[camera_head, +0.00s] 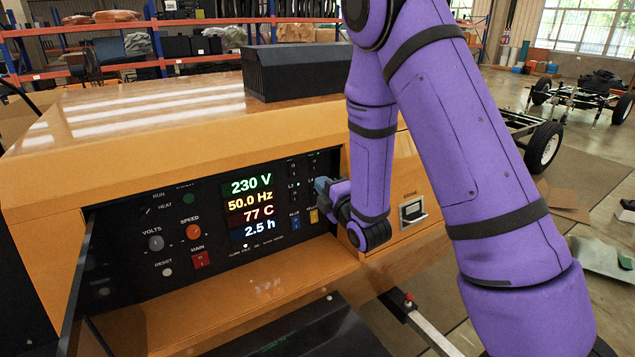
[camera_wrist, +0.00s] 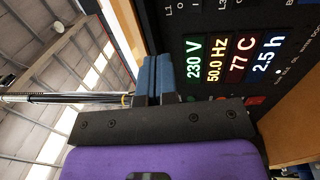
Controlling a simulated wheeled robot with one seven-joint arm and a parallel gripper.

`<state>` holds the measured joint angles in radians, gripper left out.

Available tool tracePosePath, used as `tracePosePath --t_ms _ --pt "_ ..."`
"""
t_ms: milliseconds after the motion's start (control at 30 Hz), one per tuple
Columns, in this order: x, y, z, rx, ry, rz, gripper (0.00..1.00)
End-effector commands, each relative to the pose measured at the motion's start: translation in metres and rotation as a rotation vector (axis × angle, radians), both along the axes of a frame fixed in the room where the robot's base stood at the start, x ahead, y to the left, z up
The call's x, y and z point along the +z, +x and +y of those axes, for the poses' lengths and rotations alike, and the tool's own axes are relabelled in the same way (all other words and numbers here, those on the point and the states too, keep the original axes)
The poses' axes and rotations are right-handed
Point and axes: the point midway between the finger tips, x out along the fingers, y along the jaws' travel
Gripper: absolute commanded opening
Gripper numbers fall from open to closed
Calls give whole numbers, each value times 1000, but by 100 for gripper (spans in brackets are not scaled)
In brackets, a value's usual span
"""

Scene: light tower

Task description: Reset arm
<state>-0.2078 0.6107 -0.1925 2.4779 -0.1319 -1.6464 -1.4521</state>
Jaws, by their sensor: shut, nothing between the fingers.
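My purple arm reaches down from the top right in the head view. My gripper (camera_head: 322,186) is in front of the right part of the black control panel (camera_head: 130,215), hiding some of its small switches. In the wrist view my gripper (camera_wrist: 154,62) has its two blue-grey fingers together with nothing between them. I cannot tell whether the fingertips touch the panel. The lit display (camera_head: 250,207) reads 230 V, 50.0 Hz, 77 C and 2.5 h; it also shows turned on its side in the wrist view (camera_wrist: 235,57).
The orange generator housing (camera_head: 160,115) surrounds the panel. An orange speed knob (camera_head: 193,232), a red main switch (camera_head: 201,259) and a blue switch (camera_head: 295,222) are on the panel. A dark box (camera_head: 296,72) sits on top. A wheeled chassis (camera_head: 580,98) stands at right.

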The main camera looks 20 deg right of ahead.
Motion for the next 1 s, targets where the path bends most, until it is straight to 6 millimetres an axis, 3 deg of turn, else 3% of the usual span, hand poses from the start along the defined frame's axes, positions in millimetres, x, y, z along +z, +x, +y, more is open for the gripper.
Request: tracePosePath --t_ms 600,1000 --pt "4 -1 -1 -3 13 12 0" --pt "65 -6 -20 -93 315 303 0"
